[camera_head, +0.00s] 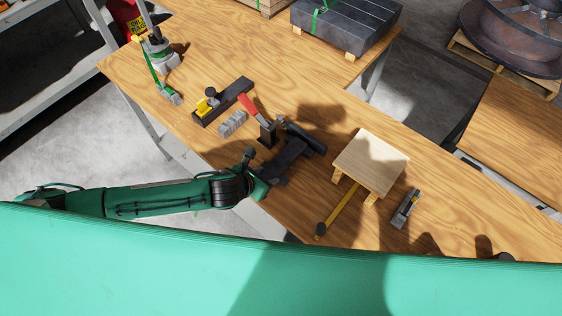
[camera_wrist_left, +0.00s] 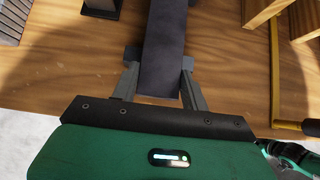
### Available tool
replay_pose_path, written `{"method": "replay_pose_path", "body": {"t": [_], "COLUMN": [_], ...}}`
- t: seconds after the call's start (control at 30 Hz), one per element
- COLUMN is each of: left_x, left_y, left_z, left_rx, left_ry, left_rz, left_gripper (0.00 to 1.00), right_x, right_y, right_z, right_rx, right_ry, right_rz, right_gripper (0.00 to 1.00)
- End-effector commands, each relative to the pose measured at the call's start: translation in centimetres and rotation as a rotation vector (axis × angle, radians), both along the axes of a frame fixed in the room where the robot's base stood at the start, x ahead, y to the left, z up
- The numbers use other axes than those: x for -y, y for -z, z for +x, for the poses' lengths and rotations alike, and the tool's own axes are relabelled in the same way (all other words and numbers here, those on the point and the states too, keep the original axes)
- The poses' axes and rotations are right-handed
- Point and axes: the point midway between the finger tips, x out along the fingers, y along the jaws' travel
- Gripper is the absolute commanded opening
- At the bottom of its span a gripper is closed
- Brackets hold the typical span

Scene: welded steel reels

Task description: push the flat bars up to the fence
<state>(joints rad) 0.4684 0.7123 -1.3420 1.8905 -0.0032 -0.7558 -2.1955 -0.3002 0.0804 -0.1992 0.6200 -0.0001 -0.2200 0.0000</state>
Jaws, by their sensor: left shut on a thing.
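My left gripper (camera_head: 275,174) is shut on a long dark flat piece (camera_head: 287,153) low over the near edge of the wooden workbench. In the left wrist view, this dark piece (camera_wrist_left: 164,50) runs forward from between the two fingers; whether it touches the bench I cannot tell. Several short grey bars (camera_head: 232,124) lie side by side, farther left, apart from the gripper. They also show at the upper left of the wrist view (camera_wrist_left: 10,18). Beyond them lies a long dark rail (camera_head: 224,101), which looks like the fence, with a yellow piece on it. My right gripper is out of view.
A small wooden platform (camera_head: 371,160), a yellow-handled tool (camera_head: 341,209) and a grey tool (camera_head: 405,209) are to the right. The bench's far middle is clear.

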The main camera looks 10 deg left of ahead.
Motion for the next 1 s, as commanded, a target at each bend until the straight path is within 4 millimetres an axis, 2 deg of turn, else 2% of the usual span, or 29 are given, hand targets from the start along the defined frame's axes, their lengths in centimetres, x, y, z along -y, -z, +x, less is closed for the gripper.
{"method": "replay_pose_path", "body": {"t": [1.0], "left_x": [0.8], "left_y": [-0.1], "left_z": [1.2], "left_rx": [0.002], "left_ry": [0.001], "left_rz": [-0.002], "left_gripper": [0.24], "right_x": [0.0], "right_y": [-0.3], "right_z": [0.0], "right_rx": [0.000], "right_ry": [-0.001], "right_rz": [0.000], "right_gripper": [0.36]}}
